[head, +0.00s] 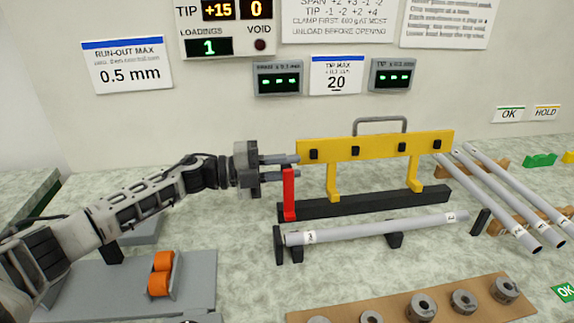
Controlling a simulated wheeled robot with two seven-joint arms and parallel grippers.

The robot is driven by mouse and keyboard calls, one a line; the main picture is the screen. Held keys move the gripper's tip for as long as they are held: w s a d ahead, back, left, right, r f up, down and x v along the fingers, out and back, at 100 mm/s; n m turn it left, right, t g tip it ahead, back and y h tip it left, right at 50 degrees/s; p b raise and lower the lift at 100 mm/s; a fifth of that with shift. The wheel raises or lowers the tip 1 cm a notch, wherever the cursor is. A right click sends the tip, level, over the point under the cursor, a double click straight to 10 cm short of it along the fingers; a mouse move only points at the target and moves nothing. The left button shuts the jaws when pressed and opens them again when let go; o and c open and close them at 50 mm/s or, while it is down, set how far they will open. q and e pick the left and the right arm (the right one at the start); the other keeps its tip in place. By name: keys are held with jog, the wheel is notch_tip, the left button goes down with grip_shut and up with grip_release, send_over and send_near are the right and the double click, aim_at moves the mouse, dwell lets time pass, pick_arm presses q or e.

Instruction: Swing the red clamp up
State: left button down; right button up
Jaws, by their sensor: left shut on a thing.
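The red clamp (289,195) is an upright red bar at the left end of a long black base (365,206). My left gripper (290,167) comes in from the left, its fingers at the clamp's top end. It is shut on the clamp there; the fingers partly hide the exact contact. A yellow frame (375,146) with a grey handle stands on the black base, just right of the clamp. My right gripper is not in view.
A grey rod (375,228) lies on black supports in front of the base. Several grey rods (500,195) lean on brown racks at the right. A brown board (405,303) with several metal rings is at the front.

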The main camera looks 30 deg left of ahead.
pick_arm(q)
jog(key=c, duration=1.3)
grip_release()
jog(key=shift+a, duration=0.1)
jog(key=b+v, duration=0.1)
jog(key=v, duration=1.5)
